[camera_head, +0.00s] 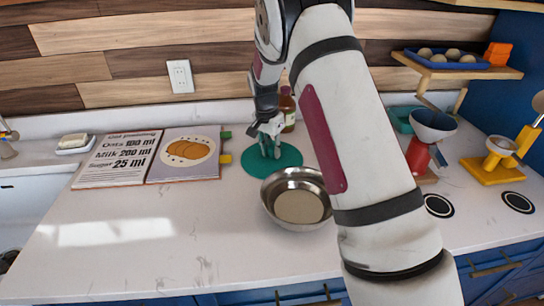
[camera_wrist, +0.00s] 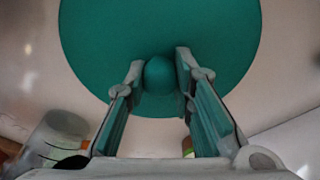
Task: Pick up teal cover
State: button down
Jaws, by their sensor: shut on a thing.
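The teal cover (camera_head: 258,166) is a flat round disc lying at or just above the counter, behind and left of the metal bowl, in the head view. In the wrist view the cover (camera_wrist: 210,40) fills the upper middle, with a round teal knob (camera_wrist: 159,75) at its centre. My gripper (camera_head: 270,150) points down over the cover. In the wrist view my gripper (camera_wrist: 160,82) has its two fingers on either side of the knob, shut on it. I cannot tell whether the cover touches the counter.
A metal bowl (camera_head: 280,190) with beige contents stands close in front of the cover. A brown bottle (camera_head: 288,110) stands behind it. An open recipe book (camera_head: 130,172) lies to the left. A red item (camera_head: 418,155) and yellow stand (camera_head: 490,172) are at right. The front-left counter is clear.

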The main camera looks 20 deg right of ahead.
aim_at(272, 147)
notch_tip(272, 147, up, 10)
jog(key=shift+f+b, duration=0.2)
jog(key=shift+b, duration=0.45)
jog(key=shift+r, duration=0.2)
jog(key=shift+s, duration=0.1)
